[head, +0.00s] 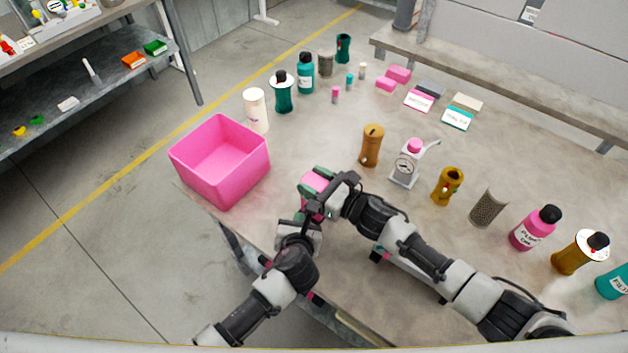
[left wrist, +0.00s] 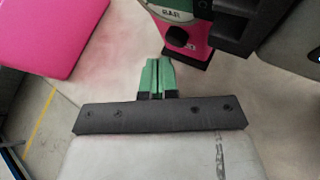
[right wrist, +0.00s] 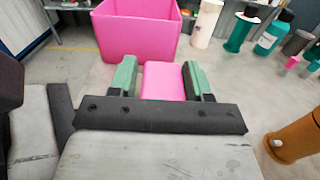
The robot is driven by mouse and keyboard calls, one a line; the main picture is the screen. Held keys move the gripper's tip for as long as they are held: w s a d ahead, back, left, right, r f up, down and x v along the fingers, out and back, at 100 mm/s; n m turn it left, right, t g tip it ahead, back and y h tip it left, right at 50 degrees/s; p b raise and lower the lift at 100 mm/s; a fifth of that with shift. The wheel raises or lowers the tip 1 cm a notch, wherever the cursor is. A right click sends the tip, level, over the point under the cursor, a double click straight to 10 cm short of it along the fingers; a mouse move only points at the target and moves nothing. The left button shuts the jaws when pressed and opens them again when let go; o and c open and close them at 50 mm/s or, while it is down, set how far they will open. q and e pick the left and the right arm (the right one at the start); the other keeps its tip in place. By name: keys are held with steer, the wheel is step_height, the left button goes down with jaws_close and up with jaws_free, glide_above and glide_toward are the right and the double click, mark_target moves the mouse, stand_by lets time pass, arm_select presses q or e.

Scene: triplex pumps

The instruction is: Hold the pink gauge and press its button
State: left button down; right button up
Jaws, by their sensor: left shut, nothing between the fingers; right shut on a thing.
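The pink gauge (head: 313,181) is held at the table's near edge, left of the table's middle in the head view. My right gripper (right wrist: 161,78) is shut on it, one green fingertip on each side of the pink body (right wrist: 163,84). In the left wrist view the gauge (left wrist: 196,40) shows a pink face with a dark round button (left wrist: 179,37) and a pale label above. My left gripper (left wrist: 155,72) is shut and empty, its fingertips together just below and left of the button, seemingly apart from it. In the head view the arms partly hide the gauge.
An open pink bin (head: 222,165) stands left of the gauge on the table corner. A brown cylinder (head: 371,146) and a white pump-like device with a dial (head: 406,165) stand to the right. Several bottles line the table's back and right. Shelves (head: 100,75) stand at far left.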

arm_select(q)
steer(key=shift+s+a, duration=0.9)
steer(key=shift+s, duration=0.35)
steer(key=shift+s+a, duration=0.9)
steer(key=shift+s, duration=0.3)
arm_select(e)
steer(key=o, duration=1.1)
